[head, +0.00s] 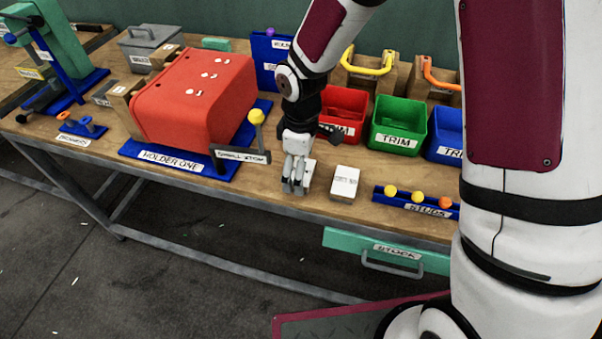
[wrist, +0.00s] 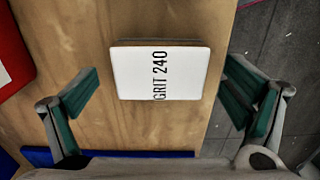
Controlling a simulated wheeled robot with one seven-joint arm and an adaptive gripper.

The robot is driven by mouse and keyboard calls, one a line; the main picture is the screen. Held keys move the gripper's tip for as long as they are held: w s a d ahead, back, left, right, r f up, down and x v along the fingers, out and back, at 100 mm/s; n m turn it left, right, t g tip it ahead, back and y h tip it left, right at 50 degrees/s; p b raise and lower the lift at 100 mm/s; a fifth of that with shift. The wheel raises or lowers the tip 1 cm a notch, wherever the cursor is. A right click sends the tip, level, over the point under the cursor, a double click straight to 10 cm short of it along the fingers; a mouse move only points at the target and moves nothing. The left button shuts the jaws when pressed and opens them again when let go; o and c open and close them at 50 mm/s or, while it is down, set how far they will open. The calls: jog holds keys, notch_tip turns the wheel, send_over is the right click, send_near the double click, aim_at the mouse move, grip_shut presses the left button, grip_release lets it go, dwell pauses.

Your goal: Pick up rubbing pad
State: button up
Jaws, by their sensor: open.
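The rubbing pad (head: 344,183) is a small white block lying flat on the bench near its front edge. In the wrist view the pad (wrist: 160,72) shows its white top printed "GRIT 240". My gripper (head: 296,182) is open and empty, pointing down just left of the pad in the head view. In the wrist view its two green-lined fingers stand wide apart on either side, with the pad between and slightly ahead of them. I see no contact with the pad.
The red holder block (head: 197,98) on its blue base and a sign with a yellow knob (head: 256,117) stand left. Red (head: 341,108) and green (head: 399,124) bins stand behind. A blue studs rack (head: 417,203) lies right. The bench front edge is close.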

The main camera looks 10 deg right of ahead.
jog(key=shift+f, duration=0.5)
jog(key=c, duration=1.2)
jog(key=shift+r, duration=0.9)
jog(key=shift+s+d+r, duration=0.1)
jog(key=shift+s+r, duration=0.05)
jog(key=shift+r, duration=0.35)
jog(key=shift+s+d+r, duration=0.1)
jog(key=shift+s+r, duration=0.05)
jog(key=shift+r, duration=0.35)
jog(key=shift+s+d+r+p, duration=0.2)
jog(key=shift+s+d+p, duration=0.55)
jog(key=shift+s, duration=1.6)
jog(key=shift+s+d+r+p, duration=0.25)
jog(key=shift+s+d, duration=0.95)
jog(key=shift+s, duration=1.2)
jog(key=shift+s+d+r+p, duration=0.2)
jog(key=shift+s+d+p, duration=0.5)
jog(key=shift+s, duration=1.65)
